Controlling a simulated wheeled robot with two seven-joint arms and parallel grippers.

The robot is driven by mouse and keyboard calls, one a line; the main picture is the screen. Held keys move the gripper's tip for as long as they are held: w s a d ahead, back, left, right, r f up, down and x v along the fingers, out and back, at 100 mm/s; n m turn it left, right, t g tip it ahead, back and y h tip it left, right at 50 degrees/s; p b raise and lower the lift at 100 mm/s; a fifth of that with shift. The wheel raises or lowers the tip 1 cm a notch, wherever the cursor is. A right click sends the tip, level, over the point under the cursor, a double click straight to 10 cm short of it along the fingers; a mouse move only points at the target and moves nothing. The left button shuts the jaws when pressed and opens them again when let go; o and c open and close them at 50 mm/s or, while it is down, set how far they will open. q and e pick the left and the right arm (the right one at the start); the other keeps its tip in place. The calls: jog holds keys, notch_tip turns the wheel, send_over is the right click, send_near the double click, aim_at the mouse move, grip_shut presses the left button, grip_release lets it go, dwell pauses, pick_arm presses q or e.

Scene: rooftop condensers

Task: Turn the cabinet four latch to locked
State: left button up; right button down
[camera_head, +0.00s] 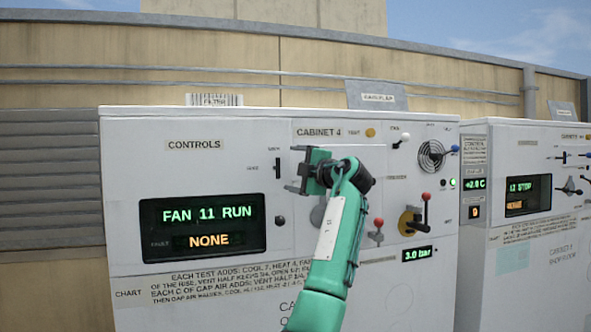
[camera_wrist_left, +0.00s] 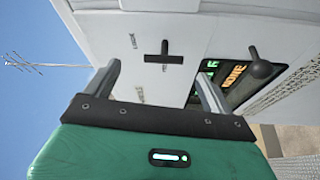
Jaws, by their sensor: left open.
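Cabinet 4 (camera_head: 185,128) is a white box with a controls panel. A black cross-shaped handle (camera_head: 278,168), which may be the latch, is on its face between the controls label and my gripper. It also shows in the left wrist view (camera_wrist_left: 163,57), a short thick bar across a longer thin one. My left gripper (camera_head: 293,168) is open and empty just right of the handle. In the left wrist view my fingers (camera_wrist_left: 160,84) point towards the cabinet face, with the handle ahead between them and apart from both. My right gripper is out of view.
A round black knob (camera_wrist_left: 262,68) sits beside the display (camera_head: 205,228), which reads FAN 11 RUN and NONE. Red-knobbed levers (camera_head: 377,231) and a yellow-based valve (camera_head: 411,220) stick out to the right. A second cabinet (camera_head: 495,255) stands at the right.

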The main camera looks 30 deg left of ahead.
pick_arm(q)
jog(key=b+v, duration=0.1)
jog(key=v, duration=0.6)
jog(key=shift+d+r+b, duration=0.15)
jog(key=shift+d+b, duration=0.2)
jog(key=shift+d, duration=0.05)
